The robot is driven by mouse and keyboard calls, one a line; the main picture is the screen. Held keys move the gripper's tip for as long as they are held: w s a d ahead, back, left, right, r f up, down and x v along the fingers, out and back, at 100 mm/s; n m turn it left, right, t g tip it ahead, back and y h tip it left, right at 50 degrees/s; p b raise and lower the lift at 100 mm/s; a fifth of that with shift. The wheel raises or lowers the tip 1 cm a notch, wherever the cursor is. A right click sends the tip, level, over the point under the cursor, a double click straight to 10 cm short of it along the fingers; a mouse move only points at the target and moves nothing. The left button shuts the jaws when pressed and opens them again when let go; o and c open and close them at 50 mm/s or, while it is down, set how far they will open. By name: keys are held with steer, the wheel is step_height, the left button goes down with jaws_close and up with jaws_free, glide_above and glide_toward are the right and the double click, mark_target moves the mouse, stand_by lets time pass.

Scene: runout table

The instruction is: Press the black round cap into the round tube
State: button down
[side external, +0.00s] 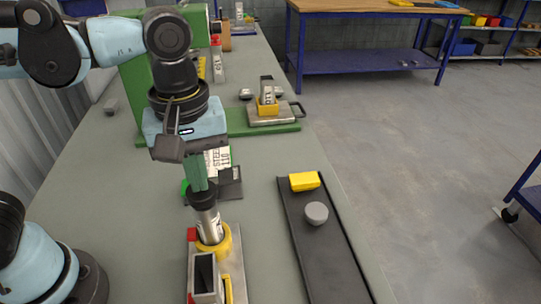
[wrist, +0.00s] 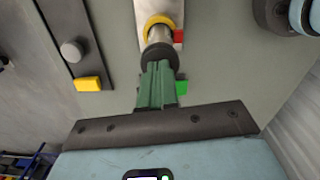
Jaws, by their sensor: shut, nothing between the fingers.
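The round tube (side external: 208,222) is a silvery metal cylinder standing upright in a yellow ring (side external: 224,240) on a metal plate. The black round cap (side external: 203,199) sits on the tube's top end, looking in line with it. My gripper (side external: 199,187) is shut and empty, with its green fingertips right above the cap, touching or almost touching it. In the wrist view the closed fingers (wrist: 157,76) partly cover the black cap (wrist: 157,56), and the tube (wrist: 159,35) shows beyond it. How deep the cap sits cannot be told.
A square metal tube (side external: 205,274) stands on the same plate, close in front. A dark tray (side external: 323,258) to the right holds a yellow block (side external: 304,181) and a grey round cap (side external: 316,213). A green press frame (side external: 136,94) stands behind. The table between plate and tray is clear.

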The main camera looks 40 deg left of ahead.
steer(key=shift+f, duration=0.65)
stand_by(0.5)
step_height(320, 180, up, 15)
stand_by(1.1)
stand_by(0.4)
steer(key=w+a+f+m+t, duration=0.2)
steer(key=a+f+m+t, duration=0.1)
steer(key=a+f+m, duration=0.2)
steer(key=w+a+f+m+t, duration=0.3)
steer(key=a+f, duration=0.6)
steer(key=f, duration=0.3)
steer(key=m+t, duration=0.1)
steer(key=m, duration=0.1)
steer(key=shift+m, duration=0.3)
